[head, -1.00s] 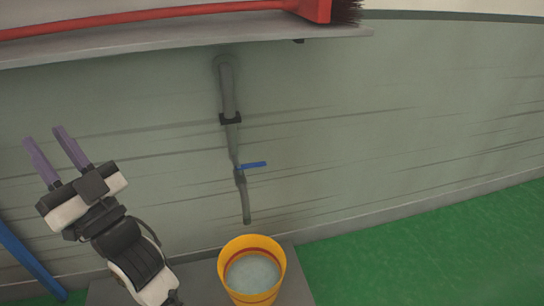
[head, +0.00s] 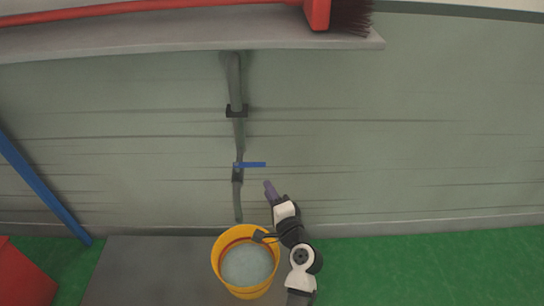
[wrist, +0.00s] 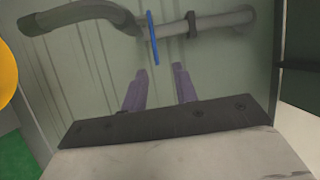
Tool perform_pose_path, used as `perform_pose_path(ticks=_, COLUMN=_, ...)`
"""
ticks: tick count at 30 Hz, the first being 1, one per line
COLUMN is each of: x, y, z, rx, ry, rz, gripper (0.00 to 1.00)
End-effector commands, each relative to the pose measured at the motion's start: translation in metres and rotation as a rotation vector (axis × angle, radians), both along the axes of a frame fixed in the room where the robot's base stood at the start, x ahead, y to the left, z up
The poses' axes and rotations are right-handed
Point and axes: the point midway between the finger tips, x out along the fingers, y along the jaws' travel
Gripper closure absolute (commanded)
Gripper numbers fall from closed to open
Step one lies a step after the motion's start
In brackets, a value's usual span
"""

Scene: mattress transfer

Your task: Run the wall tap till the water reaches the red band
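The wall tap (head: 237,172) is a grey pipe on the wall with a blue lever (head: 251,164) pointing right, across the pipe. No stream shows below its spout. The yellow bucket (head: 216,268) stands under the spout, with a red band (head: 226,246) around its inside. Grey water (head: 247,265) lies in it, its surface below the band. My gripper (head: 268,184) is just below and right of the lever, not touching it. In the wrist view my gripper (wrist: 160,72) is open and empty, and the blue lever (wrist: 152,40) is ahead of the fingertips.
A shelf (head: 180,32) with a red broom (head: 318,12) juts out above the tap. A blue pole (head: 42,187) leans at the left, near a red object (head: 22,272). The bucket stands on a grey slab (head: 140,270). The wall right of the tap is clear.

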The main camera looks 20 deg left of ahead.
Motion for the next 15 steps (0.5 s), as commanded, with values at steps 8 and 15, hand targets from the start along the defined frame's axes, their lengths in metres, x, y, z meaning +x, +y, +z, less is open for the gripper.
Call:
perform_pose_path(ticks=8, x=0.004, y=-0.001, z=-0.009, rx=0.037, ry=0.047, rz=0.003, gripper=0.71)
perform_pose_path(ticks=15, x=0.04, y=0.027, z=-0.006, rx=0.032, ry=0.045, rz=0.004, gripper=0.71)
